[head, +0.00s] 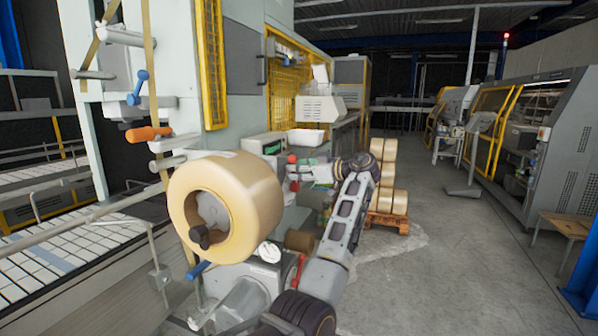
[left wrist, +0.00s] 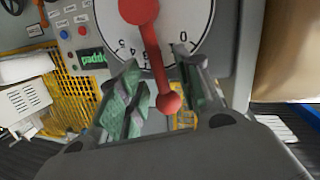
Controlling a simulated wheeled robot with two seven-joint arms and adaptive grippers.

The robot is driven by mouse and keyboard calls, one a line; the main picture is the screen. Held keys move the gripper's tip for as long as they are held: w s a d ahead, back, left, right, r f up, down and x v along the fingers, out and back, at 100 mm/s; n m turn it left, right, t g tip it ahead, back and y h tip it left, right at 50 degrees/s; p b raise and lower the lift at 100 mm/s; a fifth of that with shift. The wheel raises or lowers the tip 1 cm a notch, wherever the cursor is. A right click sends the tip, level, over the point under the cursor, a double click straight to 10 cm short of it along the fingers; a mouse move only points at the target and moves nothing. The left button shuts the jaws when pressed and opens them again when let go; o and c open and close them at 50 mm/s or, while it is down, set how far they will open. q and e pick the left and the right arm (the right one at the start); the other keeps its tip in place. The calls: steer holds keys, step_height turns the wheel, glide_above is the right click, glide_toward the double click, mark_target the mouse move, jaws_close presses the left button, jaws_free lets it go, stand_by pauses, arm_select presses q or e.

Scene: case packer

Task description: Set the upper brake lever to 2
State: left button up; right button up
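The upper brake lever (left wrist: 153,50) is a red bar with a round knob at its free end, on a white dial (left wrist: 185,25) in the left wrist view. The numerals look upside down; the lever crosses the scale close beside the 3, with the 0 farther right. My left gripper (head: 306,172) is open, with green-padded fingers on either side of the lever and visible gaps to it. In the head view, the red knob (head: 292,158) shows beside the gripper; the upper dial face cannot be made out. My right gripper is not in view.
A large tape roll (head: 225,207) stands left of my arm. Below it are a second white dial (head: 268,251) and a red lever (head: 299,271). A control panel (left wrist: 85,35) lies beside the upper dial.

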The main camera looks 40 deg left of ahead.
arm_select(q)
steer(key=d+r, duration=0.2)
steer(key=d, duration=1)
stand_by(0.3)
stand_by(0.6)
